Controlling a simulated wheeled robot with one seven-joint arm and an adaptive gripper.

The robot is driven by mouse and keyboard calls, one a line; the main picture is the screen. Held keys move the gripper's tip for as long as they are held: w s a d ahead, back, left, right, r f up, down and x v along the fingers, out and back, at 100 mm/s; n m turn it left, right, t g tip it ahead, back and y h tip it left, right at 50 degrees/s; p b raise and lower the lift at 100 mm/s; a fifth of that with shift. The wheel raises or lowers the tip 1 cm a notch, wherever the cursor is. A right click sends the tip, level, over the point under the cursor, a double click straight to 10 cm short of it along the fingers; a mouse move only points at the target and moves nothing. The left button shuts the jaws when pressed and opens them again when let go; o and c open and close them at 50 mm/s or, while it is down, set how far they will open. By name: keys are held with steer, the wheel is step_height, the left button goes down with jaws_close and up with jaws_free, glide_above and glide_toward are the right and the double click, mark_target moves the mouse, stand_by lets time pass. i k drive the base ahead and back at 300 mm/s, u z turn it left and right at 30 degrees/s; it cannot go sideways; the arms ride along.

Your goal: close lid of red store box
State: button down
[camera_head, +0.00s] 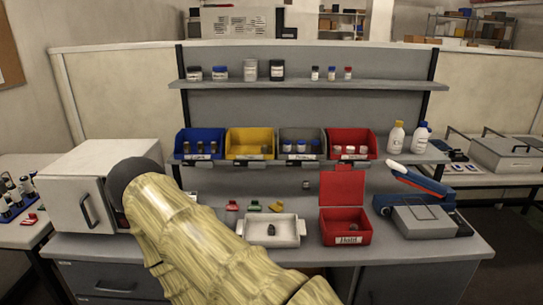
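The red store box (346,239) stands on the bench right of centre, with a white label on its front. Its red lid (342,189) is open and stands about upright at the back edge of the box. The box's inside is dark, and I cannot clearly make out its contents. My arm, in a pale yellow sleeve with a dark rounded end, crosses the lower left of the view. It is well to the left of the box and apart from it. I cannot make out my gripper or its fingers.
A white tray (287,241) with a small dark item stands left of the box. A blue and grey device (424,221) stands close on its right. A shelf with coloured bins is behind. A white cabinet (70,213) is at left, partly behind my arm.

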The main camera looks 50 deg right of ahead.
mark_target(342, 187)
steer(key=u, duration=1.35)
steer(key=k, duration=1)
steer(key=z, duration=1.4)
